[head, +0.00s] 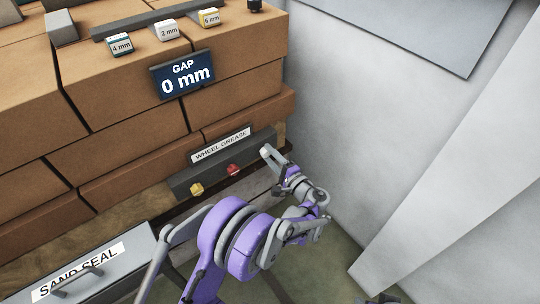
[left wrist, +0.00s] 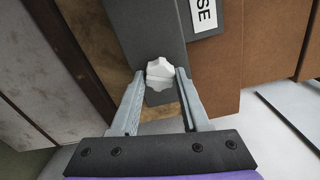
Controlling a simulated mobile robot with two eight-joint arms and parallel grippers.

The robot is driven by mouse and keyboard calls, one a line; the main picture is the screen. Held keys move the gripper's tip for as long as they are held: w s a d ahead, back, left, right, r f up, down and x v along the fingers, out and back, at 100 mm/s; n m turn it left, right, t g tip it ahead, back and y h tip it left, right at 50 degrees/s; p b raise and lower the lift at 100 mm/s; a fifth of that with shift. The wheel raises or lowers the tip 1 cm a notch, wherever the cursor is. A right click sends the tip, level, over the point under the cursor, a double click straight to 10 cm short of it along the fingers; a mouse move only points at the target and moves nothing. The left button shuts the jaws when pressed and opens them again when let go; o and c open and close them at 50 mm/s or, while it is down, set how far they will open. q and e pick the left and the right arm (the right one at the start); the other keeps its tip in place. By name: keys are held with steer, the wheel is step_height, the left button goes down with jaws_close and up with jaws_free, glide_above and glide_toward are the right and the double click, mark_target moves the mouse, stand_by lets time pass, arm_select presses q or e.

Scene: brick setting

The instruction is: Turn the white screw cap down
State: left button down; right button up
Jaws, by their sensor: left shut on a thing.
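The white screw cap (left wrist: 160,72) has a lobed rim and sits at the end of the dark grey WHEEL GREASE bar (left wrist: 150,28) in the left wrist view. My left gripper (left wrist: 158,75) is shut on it, with one finger on each side. In the head view my left gripper (head: 270,156) is at the right end of the bar (head: 220,163). There the cap cannot be told apart from the fingertips. My right gripper is not clearly seen.
A yellow knob (head: 196,189) and a red knob (head: 233,169) stick out of the same bar, left of my gripper. Brick blocks (head: 130,150) rise behind it. A grey SAND SEAL box (head: 120,262) is at lower left. A pale wall (head: 345,110) stands at right.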

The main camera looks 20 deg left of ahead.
arm_select(q)
steer(key=m, duration=0.6)
steer(key=shift+f+m, duration=0.1)
steer(key=shift+m, duration=0.2)
steer(key=m, duration=0.5)
steer(key=shift+s+a+b, duration=0.1)
steer(key=shift+b, duration=0.25)
steer(key=shift+m, duration=0.3)
steer(key=shift+c, duration=1.9)
jaws_free()
steer(key=p+v, duration=0.1)
steer(key=v, duration=1)
steer(key=shift+p, duration=0.35)
steer(key=shift+a, duration=0.1)
